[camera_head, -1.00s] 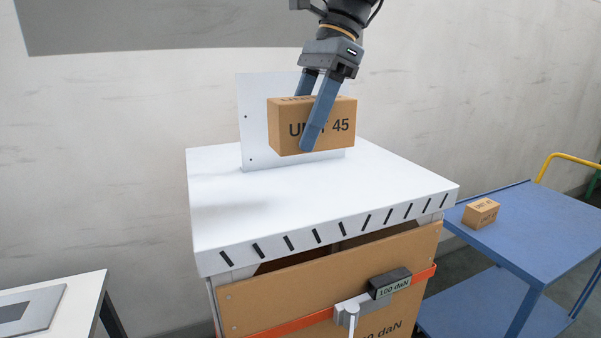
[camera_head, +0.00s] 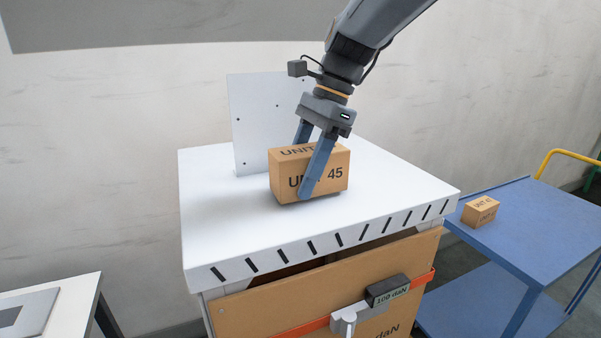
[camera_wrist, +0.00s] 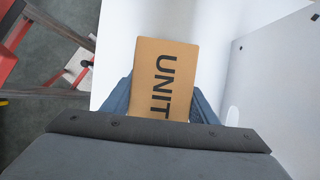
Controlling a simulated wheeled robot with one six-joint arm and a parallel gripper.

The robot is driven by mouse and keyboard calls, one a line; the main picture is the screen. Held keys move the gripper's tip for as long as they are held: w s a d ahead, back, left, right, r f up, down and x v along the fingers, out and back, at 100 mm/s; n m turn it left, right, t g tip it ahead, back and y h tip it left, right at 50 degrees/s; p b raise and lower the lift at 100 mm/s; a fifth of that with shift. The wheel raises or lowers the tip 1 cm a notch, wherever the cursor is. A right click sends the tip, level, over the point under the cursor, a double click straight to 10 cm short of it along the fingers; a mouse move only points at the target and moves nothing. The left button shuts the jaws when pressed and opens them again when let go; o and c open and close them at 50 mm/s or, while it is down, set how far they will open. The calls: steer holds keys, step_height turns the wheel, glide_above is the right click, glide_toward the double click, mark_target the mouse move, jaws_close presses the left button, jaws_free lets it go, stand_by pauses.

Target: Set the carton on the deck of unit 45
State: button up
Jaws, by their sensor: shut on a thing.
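A brown carton (camera_head: 284,186) marked "UNIT 45" is between the blue fingers of my gripper (camera_head: 308,192), which is shut on it. The carton is upright and level, at or just above the white deck (camera_head: 225,215), with a dark shadow close under it; I cannot tell whether it touches. A white upright plate (camera_head: 252,120) stands behind it at the back of the deck. In the wrist view the carton's top (camera_wrist: 165,75) reads "UNIT", with a finger on each side.
A blue cart (camera_head: 535,225) on the right carries a smaller brown carton (camera_head: 479,211). A white table (camera_head: 75,300) stands at lower left. The deck around the carton is clear.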

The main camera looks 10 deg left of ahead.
steer(key=shift+f, duration=0.3)
steer(key=shift+f, duration=0.15)
steer(key=o, duration=1.4)
steer(key=b+v, duration=0.3)
steer(key=v, duration=0.9)
steer(key=shift+r, duration=0.25)
